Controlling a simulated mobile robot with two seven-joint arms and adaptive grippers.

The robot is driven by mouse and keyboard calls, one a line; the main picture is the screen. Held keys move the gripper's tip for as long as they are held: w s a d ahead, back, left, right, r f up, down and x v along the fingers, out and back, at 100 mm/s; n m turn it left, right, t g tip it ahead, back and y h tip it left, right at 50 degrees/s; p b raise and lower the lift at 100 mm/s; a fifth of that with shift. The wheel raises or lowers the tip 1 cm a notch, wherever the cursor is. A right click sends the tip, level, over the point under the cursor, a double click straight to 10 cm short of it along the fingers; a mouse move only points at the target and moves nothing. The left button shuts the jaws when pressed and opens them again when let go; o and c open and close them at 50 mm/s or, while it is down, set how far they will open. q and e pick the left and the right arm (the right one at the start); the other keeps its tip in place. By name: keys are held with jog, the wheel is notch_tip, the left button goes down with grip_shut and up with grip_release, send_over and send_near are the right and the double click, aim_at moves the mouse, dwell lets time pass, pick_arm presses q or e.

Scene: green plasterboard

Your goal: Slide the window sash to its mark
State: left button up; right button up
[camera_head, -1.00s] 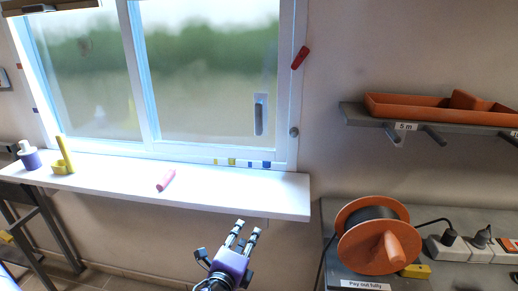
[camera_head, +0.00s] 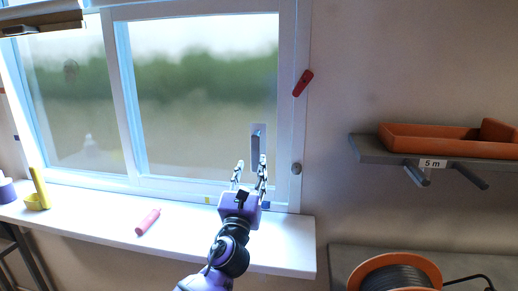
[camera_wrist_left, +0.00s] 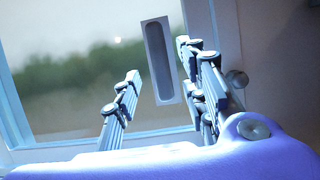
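The window sash (camera_head: 195,100) is the right-hand glass pane in a white frame. Its recessed grey handle (camera_head: 258,140) is near the sash's right edge, and the handle also shows in the left wrist view (camera_wrist_left: 158,60). My left gripper (camera_head: 250,172) is open and empty, its fingers pointing up at the lower end of the handle. In the wrist view the handle appears between the two fingers; contact cannot be told. My right gripper is not in view.
A pink tube (camera_head: 148,221) lies on the white sill (camera_head: 95,222). A yellow holder (camera_head: 38,190) stands at its left. A red latch (camera_head: 303,82) and a grey knob (camera_head: 296,168) sit at the right frame. A shelf with an orange tray (camera_head: 430,140) is farther right.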

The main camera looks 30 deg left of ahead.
aim_at(255, 153)
pick_arm(q)
jog(key=x, duration=0.6)
jog(key=shift+w+r, duration=0.2)
jog(key=shift+r, duration=0.2)
jog(key=shift+w+a+r, duration=0.15)
jog(key=shift+w+a, duration=0.05)
jog(key=shift+w, duration=0.25)
jog(key=c, duration=0.8)
grip_shut()
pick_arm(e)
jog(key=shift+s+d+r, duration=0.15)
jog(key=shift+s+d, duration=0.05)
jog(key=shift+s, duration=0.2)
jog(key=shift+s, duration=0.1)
